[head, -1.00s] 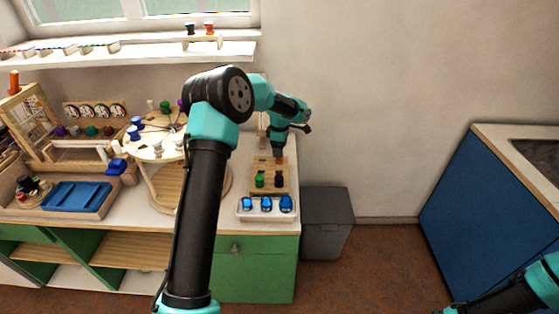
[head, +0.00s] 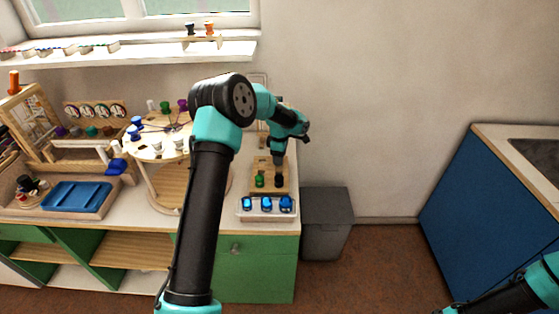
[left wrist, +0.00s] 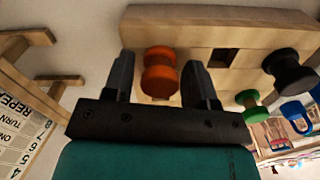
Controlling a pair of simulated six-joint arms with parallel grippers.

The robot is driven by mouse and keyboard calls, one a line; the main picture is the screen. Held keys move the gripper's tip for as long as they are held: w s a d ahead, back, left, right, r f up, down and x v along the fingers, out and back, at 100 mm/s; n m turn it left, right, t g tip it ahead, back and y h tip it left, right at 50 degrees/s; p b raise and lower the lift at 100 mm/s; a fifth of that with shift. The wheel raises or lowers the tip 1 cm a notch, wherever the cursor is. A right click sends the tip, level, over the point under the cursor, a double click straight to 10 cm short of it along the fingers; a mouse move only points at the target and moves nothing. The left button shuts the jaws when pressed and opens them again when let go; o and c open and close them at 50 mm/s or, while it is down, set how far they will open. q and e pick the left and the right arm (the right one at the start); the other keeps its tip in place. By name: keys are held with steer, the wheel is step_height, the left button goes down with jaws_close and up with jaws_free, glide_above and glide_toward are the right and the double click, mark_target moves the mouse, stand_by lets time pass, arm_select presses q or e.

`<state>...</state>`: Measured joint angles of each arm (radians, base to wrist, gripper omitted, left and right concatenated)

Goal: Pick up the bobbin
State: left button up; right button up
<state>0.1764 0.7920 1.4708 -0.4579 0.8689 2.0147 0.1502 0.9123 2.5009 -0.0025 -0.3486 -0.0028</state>
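In the left wrist view an orange bobbin (left wrist: 160,72) stands at a wooden peg board (left wrist: 190,22). My left gripper (left wrist: 160,88) is open, with one finger on each side of the bobbin and a small gap on both sides. In the head view the left gripper (head: 278,159) points down over the far part of the board (head: 262,166) and hides the orange bobbin. A green bobbin (head: 260,181) and a black bobbin (head: 278,181) stand on the near part. Only a piece of my right arm shows at lower right, without its gripper.
A white tray (head: 265,216) with blue bobbins lies in front of the board. A round tiered wooden stand (head: 160,188) is to the left. A blue tray (head: 76,197) lies further left. A grey bin (head: 327,225) stands beside the cabinet.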

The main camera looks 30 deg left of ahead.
arm_select(q)
steer(key=c, duration=0.7)
steer(key=shift+c, duration=0.2)
step_height(320, 180, up, 10)
steer(key=shift+r, duration=0.1)
stand_by(0.6)
